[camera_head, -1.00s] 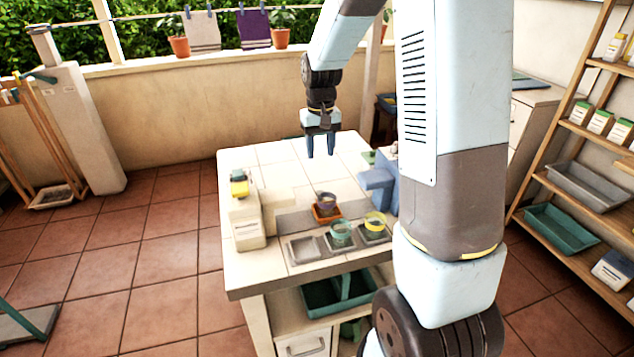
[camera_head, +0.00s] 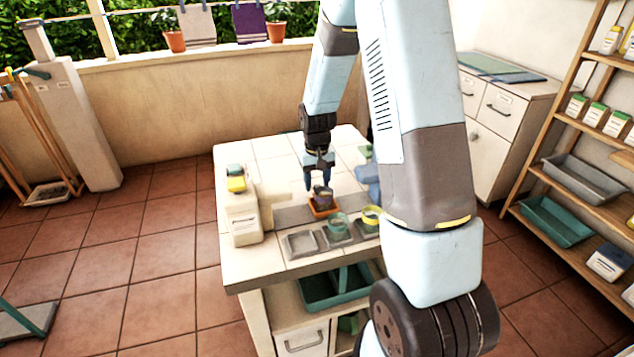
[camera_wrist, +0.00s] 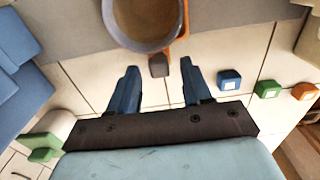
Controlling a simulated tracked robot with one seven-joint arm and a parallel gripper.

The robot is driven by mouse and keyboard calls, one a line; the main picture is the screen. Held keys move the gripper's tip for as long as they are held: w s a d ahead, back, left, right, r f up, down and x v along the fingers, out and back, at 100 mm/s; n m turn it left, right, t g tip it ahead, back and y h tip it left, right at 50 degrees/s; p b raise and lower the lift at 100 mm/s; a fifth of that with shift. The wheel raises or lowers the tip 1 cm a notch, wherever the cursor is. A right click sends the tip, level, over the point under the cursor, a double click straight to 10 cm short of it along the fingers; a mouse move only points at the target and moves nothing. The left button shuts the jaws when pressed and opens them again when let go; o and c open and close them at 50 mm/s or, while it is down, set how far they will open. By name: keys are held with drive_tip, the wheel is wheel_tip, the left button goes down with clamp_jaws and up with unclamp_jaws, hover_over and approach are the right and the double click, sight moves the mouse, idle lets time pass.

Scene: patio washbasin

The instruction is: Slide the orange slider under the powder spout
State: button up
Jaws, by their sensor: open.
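The orange slider (camera_head: 318,214) sits on the worktop and carries a grey-purple cup (camera_head: 323,197). In the wrist view the cup (camera_wrist: 143,40) fills the top, and the slider's orange edge (camera_wrist: 184,20) shows beside it. A dark-tipped tab (camera_wrist: 159,66) sticks out from the slider toward my gripper. My gripper (camera_head: 318,184) is open just behind the cup; in the wrist view its blue fingertips (camera_wrist: 160,74) stand on either side of the tab, with gaps on both sides. I cannot tell which part is the powder spout.
A blue block (camera_head: 368,180) stands at the right. Small blue, green and orange blocks lie in the wrist view.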

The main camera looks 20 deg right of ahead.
drive_tip(key=shift+f, duration=0.15)
clamp_jaws()
idle(0.4)
